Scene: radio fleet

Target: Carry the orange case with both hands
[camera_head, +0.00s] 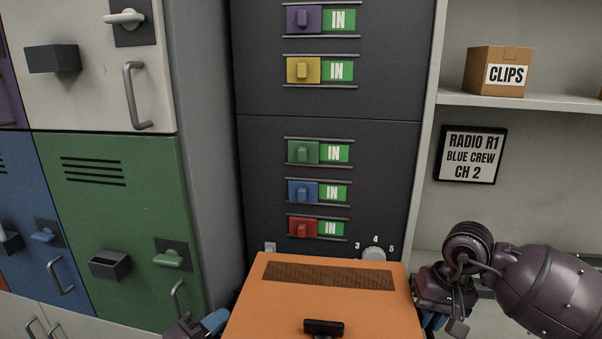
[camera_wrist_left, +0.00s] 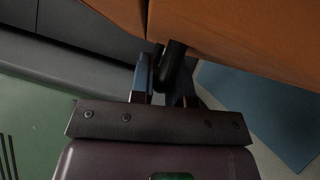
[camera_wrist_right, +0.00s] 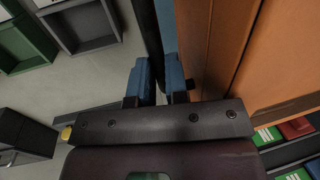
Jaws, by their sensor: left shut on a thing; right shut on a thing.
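The orange case (camera_head: 310,300) is at the bottom centre of the head view, with a dark vent strip and a black handle on top. My left gripper (camera_head: 207,325) is at its left side, mostly cut off by the frame edge. In the left wrist view, my left gripper (camera_wrist_left: 160,75) is shut on a black side handle (camera_wrist_left: 173,65) under the orange body. My right gripper (camera_head: 432,315) is at the case's right side. In the right wrist view, my right gripper (camera_wrist_right: 160,80) has blue pads close against the case's side (camera_wrist_right: 215,45); a dark bar lies between them.
A dark panel (camera_head: 400,60) with coloured sliders and a knob (camera_head: 374,254) stands directly behind the case. Green (camera_head: 110,220) and white lockers are at left. A shelf (camera_head: 560,104) with a CLIPS box (camera_head: 495,72) is at right.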

